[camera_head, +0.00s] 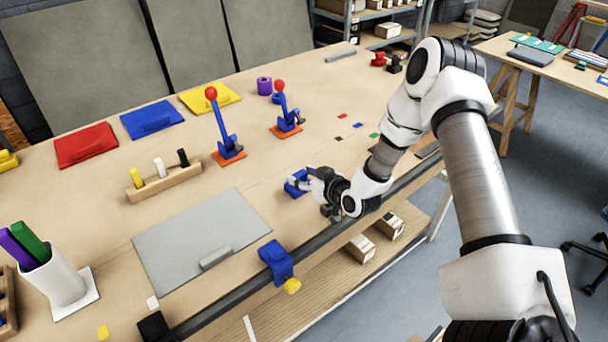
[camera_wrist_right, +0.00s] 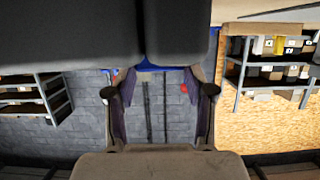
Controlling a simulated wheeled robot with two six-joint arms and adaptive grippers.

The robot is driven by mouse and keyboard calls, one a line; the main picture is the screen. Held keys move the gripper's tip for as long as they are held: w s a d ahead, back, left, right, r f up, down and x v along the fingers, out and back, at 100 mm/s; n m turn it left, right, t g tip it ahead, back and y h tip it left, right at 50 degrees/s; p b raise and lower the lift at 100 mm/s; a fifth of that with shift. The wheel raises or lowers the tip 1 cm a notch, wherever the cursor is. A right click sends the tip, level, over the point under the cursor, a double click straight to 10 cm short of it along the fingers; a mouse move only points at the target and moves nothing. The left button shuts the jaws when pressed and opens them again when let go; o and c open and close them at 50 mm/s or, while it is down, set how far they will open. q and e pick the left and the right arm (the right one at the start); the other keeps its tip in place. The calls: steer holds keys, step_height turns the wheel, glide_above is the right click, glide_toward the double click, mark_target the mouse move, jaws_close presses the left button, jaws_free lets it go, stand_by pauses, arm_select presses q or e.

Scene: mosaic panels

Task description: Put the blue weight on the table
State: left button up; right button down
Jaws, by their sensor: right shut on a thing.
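The blue weight (camera_head: 295,185) is a small blue block at the right gripper's fingertips, over the front part of the wooden table (camera_head: 330,95). My right gripper (camera_head: 309,181) reaches in from the right and is shut on it, hiding part of it. I cannot tell whether the weight touches the tabletop. My left gripper is not in view.
Two blue toggle clamps with red knobs (camera_head: 224,135) (camera_head: 284,115) stand behind the gripper. A grey plate (camera_head: 195,225) lies to the left, and a blue vise (camera_head: 276,262) is on the front edge. Small coloured tiles (camera_head: 357,126) lie behind the arm. Bare tabletop surrounds the weight.

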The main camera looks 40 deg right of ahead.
steer(key=c, duration=0.7)
jaws_free()
steer(key=shift+s, duration=0.1)
steer(key=o, duration=0.3)
steer(key=shift+s, duration=0.1)
steer(key=shift+r, duration=0.1)
steer(key=v, duration=0.4)
steer(key=shift+s+r, duration=0.15)
steer(key=shift+s, duration=0.15)
steer(key=p+v, duration=0.1)
steer(key=v, duration=0.6)
steer(key=shift+p, duration=0.35)
steer(key=shift+s, duration=0.1)
